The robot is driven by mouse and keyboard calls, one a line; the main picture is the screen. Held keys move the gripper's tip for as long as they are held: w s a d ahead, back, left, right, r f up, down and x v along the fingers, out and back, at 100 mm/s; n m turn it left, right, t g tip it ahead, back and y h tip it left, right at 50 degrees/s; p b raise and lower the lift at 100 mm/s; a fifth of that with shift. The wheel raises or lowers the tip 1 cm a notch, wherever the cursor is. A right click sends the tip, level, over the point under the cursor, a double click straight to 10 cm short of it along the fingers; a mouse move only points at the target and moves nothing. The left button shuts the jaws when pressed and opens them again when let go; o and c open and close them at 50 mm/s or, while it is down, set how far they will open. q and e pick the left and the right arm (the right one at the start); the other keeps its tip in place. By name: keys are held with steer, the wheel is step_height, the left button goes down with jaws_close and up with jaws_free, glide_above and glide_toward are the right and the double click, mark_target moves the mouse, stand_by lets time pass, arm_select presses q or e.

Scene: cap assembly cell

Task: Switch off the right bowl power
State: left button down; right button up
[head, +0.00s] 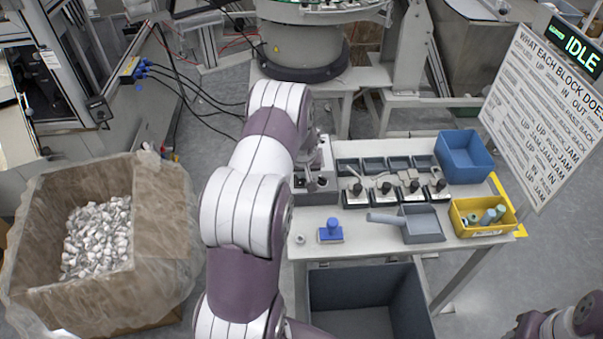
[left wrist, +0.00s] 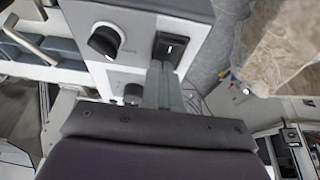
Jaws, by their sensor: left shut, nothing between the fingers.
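A grey control box (head: 327,158) stands at the left end of the table, partly hidden by my left arm. In the left wrist view its face carries a black rocker switch (left wrist: 168,47) and a round black knob (left wrist: 104,40). Which bowl the switch belongs to cannot be read. My left gripper (left wrist: 162,75) is shut and empty, its narrow fingertips right at the lower edge of the rocker switch; whether they touch it I cannot tell. A bowl feeder (head: 305,50) stands behind the table. My right gripper is not in view.
The table holds a blue bin (head: 465,152), a yellow bin (head: 483,228) with parts, a grey scoop tray (head: 422,224), several lever blocks and a blue stamp-like piece (head: 331,231). A bagged carton (head: 153,215) of metal parts stands left. A sign (head: 540,105) hangs right.

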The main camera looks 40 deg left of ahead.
arm_select(q)
steer(key=shift+s+d+f, duration=0.15)
steer(key=shift+s+f, duration=0.05)
steer(key=shift+f, duration=0.05)
steer(key=shift+s+d+f+b, duration=0.15)
steer(key=shift+s+d+b, duration=0.1)
steer(key=shift+b, duration=0.15)
steer(key=shift+s+d, duration=0.1)
steer(key=shift+s, duration=0.1)
steer(key=shift+s+d, duration=0.15)
steer(key=shift+s, duration=0.05)
